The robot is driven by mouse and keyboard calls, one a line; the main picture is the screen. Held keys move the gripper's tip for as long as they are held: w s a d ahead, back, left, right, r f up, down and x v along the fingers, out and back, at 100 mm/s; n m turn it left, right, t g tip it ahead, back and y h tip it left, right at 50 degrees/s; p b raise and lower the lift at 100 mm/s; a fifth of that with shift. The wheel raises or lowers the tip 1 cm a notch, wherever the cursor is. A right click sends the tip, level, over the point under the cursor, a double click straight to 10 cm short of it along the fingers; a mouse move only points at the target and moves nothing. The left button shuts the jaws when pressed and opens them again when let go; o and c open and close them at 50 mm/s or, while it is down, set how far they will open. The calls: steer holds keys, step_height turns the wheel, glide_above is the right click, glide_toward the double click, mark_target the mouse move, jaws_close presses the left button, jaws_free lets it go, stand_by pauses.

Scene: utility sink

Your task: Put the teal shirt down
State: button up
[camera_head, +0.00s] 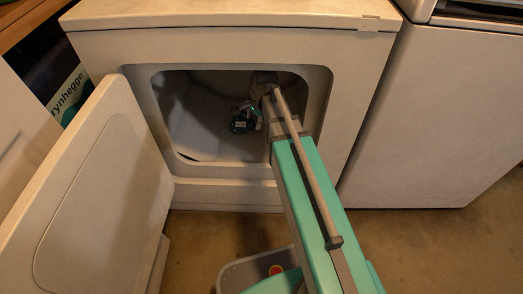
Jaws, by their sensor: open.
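My arm (318,215) reaches into the open front-loading machine (240,185) through its square opening. Its far end is small and dim inside the drum. A small dark and teal shape (241,122) with pale patches shows there; I cannot tell whether it is part of my wrist and gripper or the teal shirt. My gripper (250,112) appears to be at this spot, open, its fingers not clearly seen. No teal shirt can be clearly made out. The right part of the drum is hidden behind my arm.
The machine's door (100,190) is swung open to the left. A second white machine (440,110) stands close on the right. A dark box with lettering (68,95) is behind the door at left. Brown floor (430,250) is clear at the lower right.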

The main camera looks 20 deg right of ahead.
steer(key=s+a+n+g+h, duration=0.1)
steer(key=s+n, duration=1.3)
steer(key=shift+a+f+g+h, duration=0.2)
steer(key=shift+g+h, duration=0.1)
steer(key=shift+h, duration=0.1)
steer(key=shift+s, duration=0.1)
stand_by(0.8)
